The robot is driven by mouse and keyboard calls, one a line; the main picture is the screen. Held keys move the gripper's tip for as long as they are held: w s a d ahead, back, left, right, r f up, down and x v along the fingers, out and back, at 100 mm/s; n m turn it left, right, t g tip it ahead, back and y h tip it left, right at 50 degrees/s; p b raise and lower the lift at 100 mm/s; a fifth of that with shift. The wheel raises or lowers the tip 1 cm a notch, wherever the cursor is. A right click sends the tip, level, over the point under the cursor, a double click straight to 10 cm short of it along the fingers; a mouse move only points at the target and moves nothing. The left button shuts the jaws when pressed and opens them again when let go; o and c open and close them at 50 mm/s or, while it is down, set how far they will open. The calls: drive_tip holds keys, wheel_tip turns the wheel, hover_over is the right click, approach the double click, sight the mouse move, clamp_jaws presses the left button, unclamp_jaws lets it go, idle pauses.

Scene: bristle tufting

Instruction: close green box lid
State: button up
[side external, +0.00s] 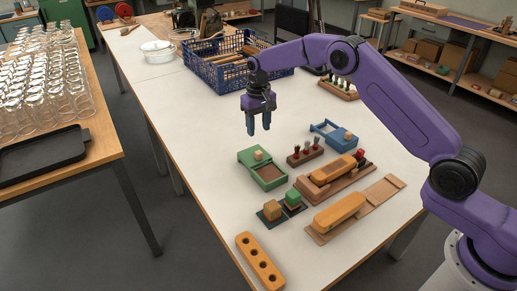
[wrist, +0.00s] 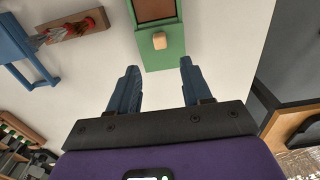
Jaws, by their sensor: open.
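The green box (side external: 270,183) stands on the white table in the side view, with its brown inside exposed. Its green lid (side external: 246,157) is at the far end and carries a small wooden knob (side external: 258,155). In the wrist view the lid (wrist: 163,58) and knob (wrist: 160,41) lie just beyond my fingertips, with the brown opening (wrist: 154,10) behind the knob. My gripper (side external: 259,128) is open and empty, pointing down above the table near the lid end. It appears apart from the box. In the wrist view the knob lines up roughly between my two fingers (wrist: 159,68).
A blue box with an open frame (side external: 333,133) and a rack of red-topped pegs (side external: 305,154) stand right of the green box. Orange blocks on wooden boards (side external: 340,211) lie nearer. A blue crate (side external: 222,72) stands behind. The table left of the green box is clear.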

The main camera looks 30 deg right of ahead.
sight(259, 152)
wheel_tip(259, 152, down, 10)
drive_tip(key=shift+r, duration=0.25)
clamp_jaws()
